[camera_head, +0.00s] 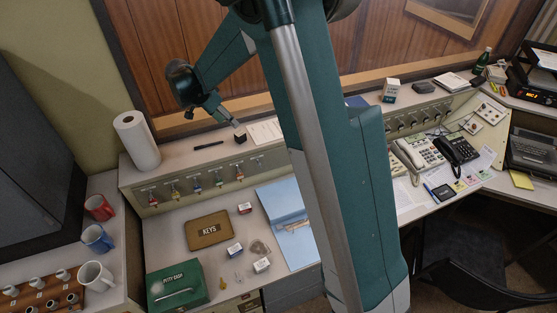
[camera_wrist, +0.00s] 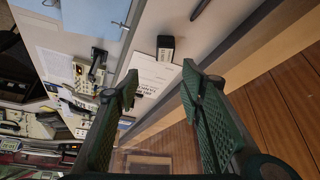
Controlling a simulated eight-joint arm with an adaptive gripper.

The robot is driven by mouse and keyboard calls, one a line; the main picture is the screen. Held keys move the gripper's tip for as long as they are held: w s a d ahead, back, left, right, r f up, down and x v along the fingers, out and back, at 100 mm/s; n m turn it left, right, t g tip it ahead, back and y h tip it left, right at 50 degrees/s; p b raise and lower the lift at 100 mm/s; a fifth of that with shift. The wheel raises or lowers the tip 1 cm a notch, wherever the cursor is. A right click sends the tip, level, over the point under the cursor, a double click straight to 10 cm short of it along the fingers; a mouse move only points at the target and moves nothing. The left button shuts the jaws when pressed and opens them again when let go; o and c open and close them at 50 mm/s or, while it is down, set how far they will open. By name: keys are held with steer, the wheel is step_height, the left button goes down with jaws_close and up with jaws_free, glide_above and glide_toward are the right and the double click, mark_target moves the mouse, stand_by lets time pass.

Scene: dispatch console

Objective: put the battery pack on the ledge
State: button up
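A small black block with a white label, which looks like the battery pack (camera_head: 240,138), is on the ledge (camera_head: 180,165) above the console's row of hooks. It also shows in the wrist view (camera_wrist: 166,43), beside a white paper and apart from my fingers. My gripper (camera_head: 236,124) is just above the block in the head view. In the wrist view my gripper (camera_wrist: 160,90) has its two green fingers spread with nothing between them. The block's lettering is too small to read.
A paper sheet (camera_head: 265,131) and a pen (camera_head: 208,145) lie on the ledge near the block. A paper roll (camera_head: 137,140) stands at the ledge's left end. My arm hides the middle of the ledge.

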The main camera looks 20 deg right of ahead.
steer(key=s+d+r+n+t+y, duration=0.1)
steer(key=s+d+r+n+y, duration=0.15)
steer(key=s+r, duration=0.7)
steer(key=s+d+r+n+t+y, duration=0.1)
steer(key=s+d+r+n, duration=0.4)
steer(key=s, duration=0.8)
steer(key=s+a+f+n+t+y, duration=0.1)
steer(key=s+n, duration=0.4)
steer(key=s, duration=1.7)
steer(key=shift+t+y, duration=0.35)
steer(key=shift+t, duration=0.55)
